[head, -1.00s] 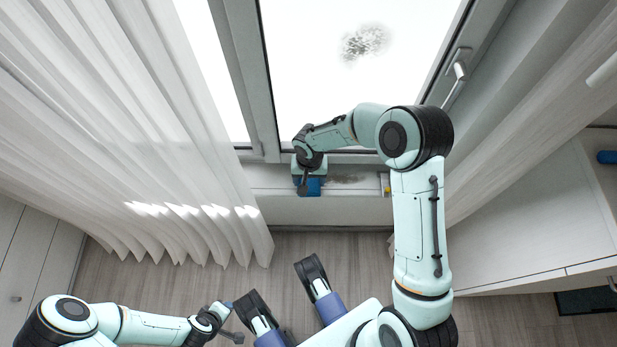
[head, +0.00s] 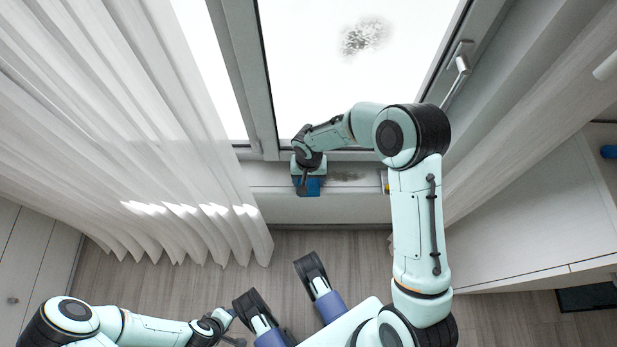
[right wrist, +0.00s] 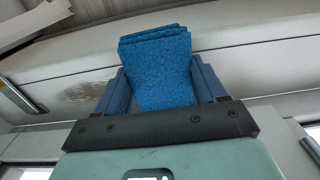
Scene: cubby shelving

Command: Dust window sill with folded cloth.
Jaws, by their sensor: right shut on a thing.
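The window sill (head: 262,182) runs below the window, with a grey smudge of dirt (head: 346,175) on it just right of my right gripper. My right gripper (head: 307,184) is over the sill, shut on the blue folded cloth (head: 309,190). In the right wrist view the cloth (right wrist: 160,70) sits between the two blue fingers, its folded layers reaching up against the pale sill (right wrist: 235,62). The smudge shows at the left there (right wrist: 88,90). I cannot tell how firmly the cloth touches the sill. My left gripper (head: 232,328) is low at the left, away from the sill; its jaws are not clear.
A white curtain (head: 120,130) hangs at the left and covers part of the sill. A small yellow-and-blue object (head: 386,183) stands near the sill's right end. A window handle (head: 459,72) is at the right. A white cabinet (head: 530,215) stands on the right. Wooden floor lies below.

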